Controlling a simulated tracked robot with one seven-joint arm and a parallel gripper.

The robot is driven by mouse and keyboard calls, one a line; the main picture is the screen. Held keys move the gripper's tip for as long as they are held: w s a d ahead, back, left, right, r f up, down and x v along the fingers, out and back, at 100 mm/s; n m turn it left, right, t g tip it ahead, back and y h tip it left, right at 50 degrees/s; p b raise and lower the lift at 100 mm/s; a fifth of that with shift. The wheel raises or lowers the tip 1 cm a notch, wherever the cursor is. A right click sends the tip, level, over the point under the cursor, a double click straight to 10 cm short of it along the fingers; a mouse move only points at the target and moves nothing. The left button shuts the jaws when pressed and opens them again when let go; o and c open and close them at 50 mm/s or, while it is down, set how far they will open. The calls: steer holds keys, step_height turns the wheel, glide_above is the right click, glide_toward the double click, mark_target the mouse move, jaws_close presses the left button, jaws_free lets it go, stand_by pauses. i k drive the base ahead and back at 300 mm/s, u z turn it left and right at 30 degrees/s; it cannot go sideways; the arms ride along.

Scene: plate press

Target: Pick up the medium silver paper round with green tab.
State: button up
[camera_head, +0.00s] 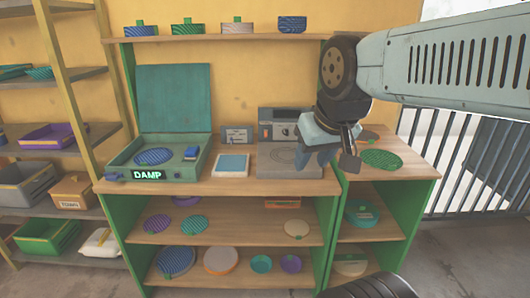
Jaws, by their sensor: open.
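A pale greyish stack of rounds with a green tab (237,28) sits on the top wall shelf, far from my gripper. I cannot tell for certain which of these is the medium silver one.
The wooden counter (230,188) carries an open green case marked DAMP (190,170), a white tray (231,165), the grey machine (285,160) and a green round (381,160). Shelves with boxes stand at the left. A railing (470,165) stands at the right.

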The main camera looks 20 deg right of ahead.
mark_target(366, 137)
steer(key=z, duration=0.7)
steer(key=i, duration=0.1)
steer(key=u, duration=2.1)
steer(key=k, duration=0.9)
steer(key=z, duration=1.5)
steer(key=i, duration=1)
